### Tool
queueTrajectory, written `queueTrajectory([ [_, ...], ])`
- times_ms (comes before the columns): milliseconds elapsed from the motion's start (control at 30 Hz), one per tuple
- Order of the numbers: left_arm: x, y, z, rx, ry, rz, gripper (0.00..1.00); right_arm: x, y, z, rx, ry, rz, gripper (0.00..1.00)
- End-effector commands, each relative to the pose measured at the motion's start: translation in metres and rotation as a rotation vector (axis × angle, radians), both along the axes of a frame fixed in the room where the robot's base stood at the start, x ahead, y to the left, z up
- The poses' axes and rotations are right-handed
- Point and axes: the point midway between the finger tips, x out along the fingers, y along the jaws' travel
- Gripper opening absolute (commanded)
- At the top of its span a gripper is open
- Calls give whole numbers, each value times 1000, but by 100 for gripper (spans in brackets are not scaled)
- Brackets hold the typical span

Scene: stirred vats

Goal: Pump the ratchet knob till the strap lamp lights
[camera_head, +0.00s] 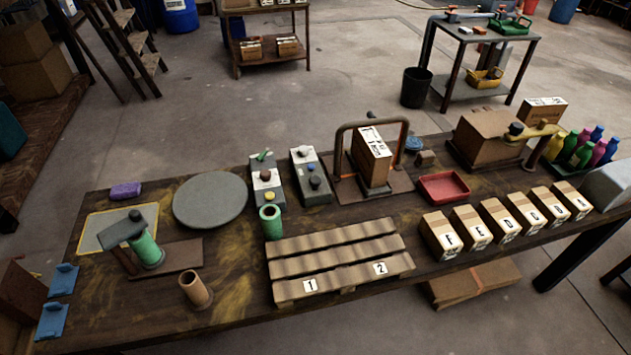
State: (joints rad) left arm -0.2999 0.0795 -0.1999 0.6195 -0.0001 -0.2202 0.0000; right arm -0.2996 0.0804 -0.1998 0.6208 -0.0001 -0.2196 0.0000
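A large cardboard box (487,139) stands on a dark base at the back right of the workbench. A yellow lever arm (540,131) lies by its right side, with a dark round knob (516,128) at its near end; this looks like the ratchet knob, but I cannot be sure. I cannot make out a strap lamp or tell whether one is lit. Neither of my grippers is in view.
A labelled box stands under a brown arch frame (340,146). A red tray (443,187), lettered cartons (484,230), coloured bottles (581,149) and a corrugated rack (337,262) crowd the right and middle. A grey round plate (210,199) and a green cylinder (147,250) stand left.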

Motion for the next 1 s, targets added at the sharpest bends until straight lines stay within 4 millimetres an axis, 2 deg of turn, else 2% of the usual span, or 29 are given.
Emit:
queueTrajectory([
  [33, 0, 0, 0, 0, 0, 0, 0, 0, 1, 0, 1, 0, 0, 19],
  [100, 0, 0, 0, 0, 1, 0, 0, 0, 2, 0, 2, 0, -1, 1],
  [133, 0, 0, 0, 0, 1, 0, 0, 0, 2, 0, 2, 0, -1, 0],
  [1000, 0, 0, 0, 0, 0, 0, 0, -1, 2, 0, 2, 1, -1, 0],
])
